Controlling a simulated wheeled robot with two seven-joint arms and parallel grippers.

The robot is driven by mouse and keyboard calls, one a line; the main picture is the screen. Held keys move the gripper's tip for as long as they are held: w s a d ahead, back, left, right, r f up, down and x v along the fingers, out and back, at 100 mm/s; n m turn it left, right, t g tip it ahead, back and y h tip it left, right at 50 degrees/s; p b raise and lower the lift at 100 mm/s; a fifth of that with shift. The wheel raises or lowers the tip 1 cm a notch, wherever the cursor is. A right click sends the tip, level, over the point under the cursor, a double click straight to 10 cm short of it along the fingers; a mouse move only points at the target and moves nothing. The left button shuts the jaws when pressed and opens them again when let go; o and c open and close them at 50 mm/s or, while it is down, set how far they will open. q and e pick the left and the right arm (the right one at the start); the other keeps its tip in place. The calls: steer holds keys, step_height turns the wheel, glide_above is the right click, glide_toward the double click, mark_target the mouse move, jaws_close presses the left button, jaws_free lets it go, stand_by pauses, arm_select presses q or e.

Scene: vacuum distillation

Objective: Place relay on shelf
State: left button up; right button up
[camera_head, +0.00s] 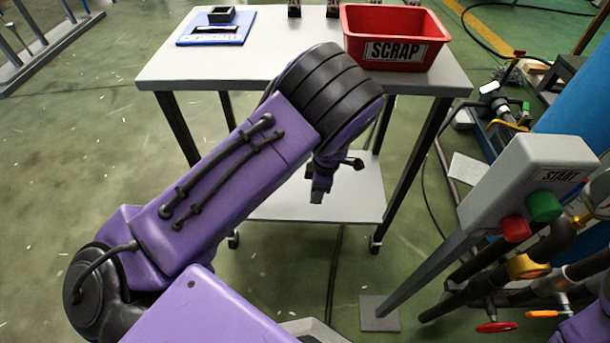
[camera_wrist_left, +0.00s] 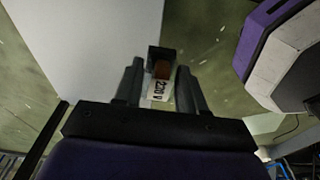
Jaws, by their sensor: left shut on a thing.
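My left gripper (camera_head: 320,188) hangs in front of the cart, over the white lower shelf (camera_head: 353,205) as seen in the head view. My forearm hides part of the shelf and most of the gripper. In the left wrist view, the gripper (camera_wrist_left: 159,88) is shut on the relay, a small dark block with a brownish part and a white "220 V" label (camera_wrist_left: 158,90). The relay is held between the fingertips, with green floor behind it and a pale flat surface to its left. I cannot tell its height above the shelf. My right gripper is not in view.
The cart's grey top (camera_head: 270,55) carries a red SCRAP bin (camera_head: 395,35) and a blue tray (camera_head: 215,28) with a small black box. A START button box (camera_head: 535,185) on a post and pipes with valves stand at right. The visible shelf is bare.

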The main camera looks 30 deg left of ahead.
arm_select(q)
steer(key=shift+w+a+f+n, duration=0.15)
steer(key=shift+w+n, duration=0.05)
steer(key=shift+n, duration=0.1)
steer(key=w+a+f+b, duration=0.2)
steer(key=w+a+f, duration=0.1)
steer(key=w+a+f+b, duration=0.2)
steer(key=a+f+b, duration=0.1)
steer(key=w+a+f+b, duration=0.2)
steer(key=w+a+f, duration=0.1)
steer(key=a, duration=0.1)
steer(key=shift+w+f, duration=0.2)
steer(key=shift+w, duration=0.1)
steer(key=shift+w+a+f+b, duration=0.15)
steer(key=shift+f+b, duration=0.7)
steer(key=shift+f, duration=0.75)
steer(key=shift+f, duration=0.25)
steer(key=o, duration=1.1)
steer(key=shift+r, duration=0.1)
